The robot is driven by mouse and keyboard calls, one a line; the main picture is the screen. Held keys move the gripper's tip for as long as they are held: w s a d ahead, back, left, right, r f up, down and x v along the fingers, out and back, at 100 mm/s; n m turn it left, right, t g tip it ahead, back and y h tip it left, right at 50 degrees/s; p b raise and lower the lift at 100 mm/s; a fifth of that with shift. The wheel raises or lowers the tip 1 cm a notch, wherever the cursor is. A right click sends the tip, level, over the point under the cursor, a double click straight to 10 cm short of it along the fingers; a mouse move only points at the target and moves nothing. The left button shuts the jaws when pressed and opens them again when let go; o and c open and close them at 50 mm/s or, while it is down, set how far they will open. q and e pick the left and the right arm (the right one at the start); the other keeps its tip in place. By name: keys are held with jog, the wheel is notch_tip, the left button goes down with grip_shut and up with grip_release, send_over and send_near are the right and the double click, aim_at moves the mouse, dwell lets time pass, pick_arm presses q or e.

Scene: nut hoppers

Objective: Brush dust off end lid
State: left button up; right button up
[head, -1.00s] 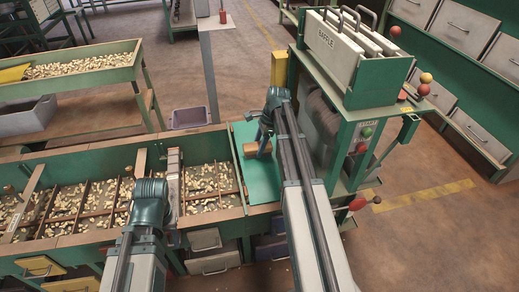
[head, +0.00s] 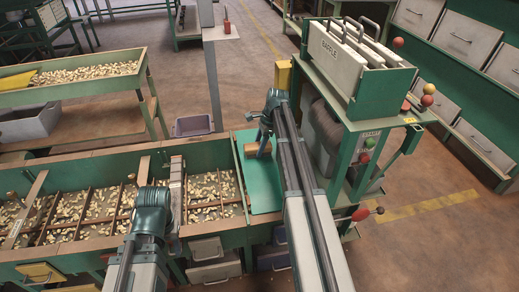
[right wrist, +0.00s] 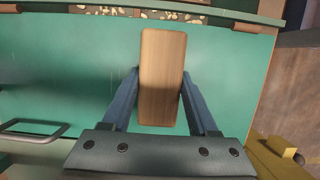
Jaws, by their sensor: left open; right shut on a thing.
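The end lid (head: 264,194) is a flat green panel at the right end of the long hopper bench, and it fills much of the right wrist view (right wrist: 225,60). A wooden brush (head: 251,153) is over the lid's far half. My right gripper (head: 262,138) is shut on it. In the right wrist view the brush block (right wrist: 162,75) sits between the two fingers. Its bristles are hidden, so I cannot tell whether it touches the lid. Faint pale streaks show left of the brush there. My left gripper (head: 152,205) is over the hopper bench, open, its fingers mostly hidden.
Hopper compartments with nuts (head: 100,205) lie left of the lid, with slats across them. A green machine labelled BAFFLE (head: 330,48) stands close on the right, with a red-knobbed lever (head: 362,213) near the lid. A grey-purple bin (head: 193,125) stands behind the bench.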

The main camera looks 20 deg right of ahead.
jog(key=shift+w, duration=0.15)
jog(key=shift+w+d, duration=0.2)
jog(key=shift+w, duration=0.6)
jog(key=shift+w+d, duration=0.2)
jog(key=shift+w, duration=0.55)
jog(key=shift+w+d, duration=0.2)
jog(key=shift+w, duration=0.65)
jog(key=shift+w+d, duration=0.2)
jog(key=shift+w, duration=0.6)
jog(key=shift+w+d, duration=0.2)
jog(key=shift+w, duration=0.65)
jog(key=shift+w+d, duration=0.2)
jog(key=shift+w, duration=0.65)
